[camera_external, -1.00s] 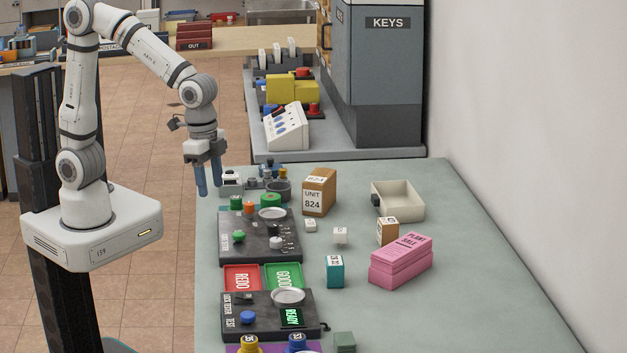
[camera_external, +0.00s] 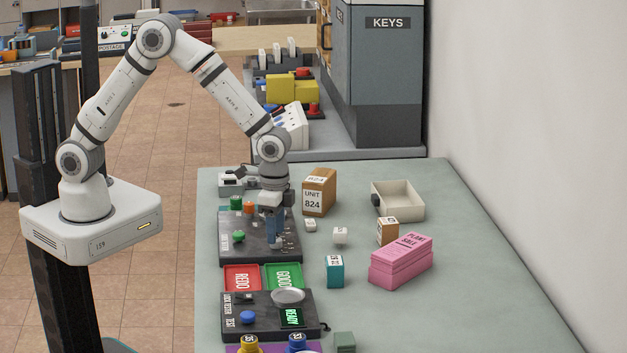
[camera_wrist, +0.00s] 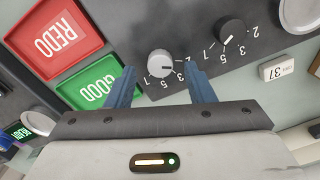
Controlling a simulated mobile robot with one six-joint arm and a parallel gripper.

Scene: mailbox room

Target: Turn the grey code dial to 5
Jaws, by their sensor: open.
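The grey code dial (camera_wrist: 161,63) is a light grey round knob on a dark panel (camera_external: 233,256). White digits surround it, and a dark mark on its face points right in the wrist view; I cannot tell surely which digit it meets. My gripper (camera_wrist: 162,76) is open, its two blue fingers apart on either side of the dial. In the external view my gripper (camera_external: 275,243) points straight down over the panel's right part and mostly hides the dial. I cannot tell whether the fingers touch it.
A black numbered dial (camera_wrist: 232,32) sits close by on the same panel. The red REDO tray (camera_external: 242,278) and green GOOD tray (camera_external: 283,277) lie along the panel's near edge. A green button (camera_external: 238,236) is left of my gripper. A small white block (camera_external: 340,234) stands to the right.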

